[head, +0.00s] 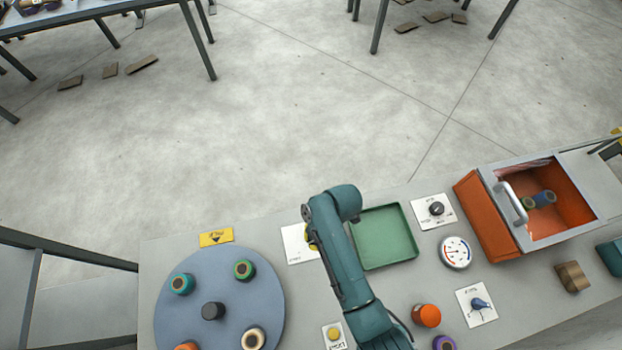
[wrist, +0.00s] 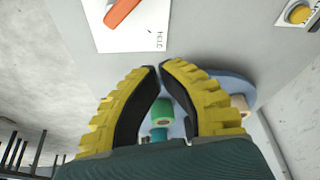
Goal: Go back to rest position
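My gripper (wrist: 159,67) has yellow ribbed fingers with black pads. Its fingertips meet or nearly meet, and nothing is held between them. In the head view my teal arm hides most of the gripper; a bit of yellow shows beside a white card (head: 298,244). The same card (wrist: 125,22) shows beyond the fingers in the wrist view, with an orange-red part on it. A blue-grey round turntable (head: 222,290) with several spools stands left of the arm. Its green spool (wrist: 162,112) shows through the gap behind the fingertips.
A green tray (head: 385,237) lies right of my arm. Further right are a dial gauge (head: 456,252), a knob (head: 436,208), a blue lever (head: 480,303), an orange spool (head: 427,315) and an orange box with open hatch (head: 490,222). A yellow button (head: 333,333) is near the front.

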